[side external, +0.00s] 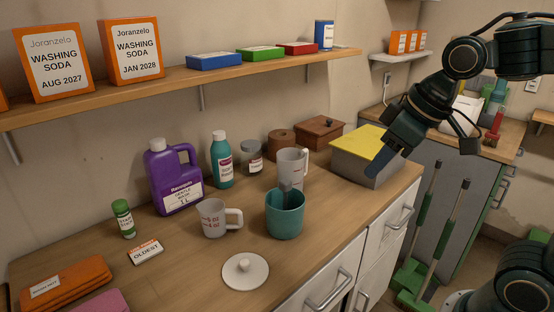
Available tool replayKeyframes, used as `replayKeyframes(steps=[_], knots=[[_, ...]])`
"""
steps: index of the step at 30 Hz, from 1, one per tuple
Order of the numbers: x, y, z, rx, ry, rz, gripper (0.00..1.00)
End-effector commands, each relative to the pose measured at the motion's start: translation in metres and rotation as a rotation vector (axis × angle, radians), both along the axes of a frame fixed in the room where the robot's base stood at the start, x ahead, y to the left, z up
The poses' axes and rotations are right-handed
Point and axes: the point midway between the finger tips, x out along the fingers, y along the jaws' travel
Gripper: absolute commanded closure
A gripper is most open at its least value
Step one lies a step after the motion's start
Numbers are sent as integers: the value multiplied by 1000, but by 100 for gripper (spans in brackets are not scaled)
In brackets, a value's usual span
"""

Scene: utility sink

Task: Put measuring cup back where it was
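A white measuring cup (213,218) with red markings and a handle on its right stands upright on the wooden counter (190,265). A taller, pale cup or jug (292,160) with a handle stands behind a teal container (285,217); its lower part is hidden. A greyish utensil or handle sticks up from the teal container. My gripper (378,164) is at the right, in front of or just above a grey box with a yellow top (358,142), well away from the measuring cup. I see the fingers edge-on and cannot tell their opening. No held object is visible.
A round white lid (245,271) lies near the counter's front edge. A purple jug (174,178), teal bottle (222,160) and glass jar (251,157) stand toward the wall. A wooden shelf (190,78) with boxes overhangs the back. The counter's front middle is mostly clear.

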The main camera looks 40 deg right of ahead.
Motion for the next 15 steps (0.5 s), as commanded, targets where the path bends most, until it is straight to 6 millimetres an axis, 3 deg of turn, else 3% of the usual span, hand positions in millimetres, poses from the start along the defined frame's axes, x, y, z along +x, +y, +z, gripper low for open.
replayKeyframes(steps=[6, 15], knots=[[-51, -10, -7, 18, -25, -111, 65], [-85, -17, -18, 36, -39, -193, 65]])
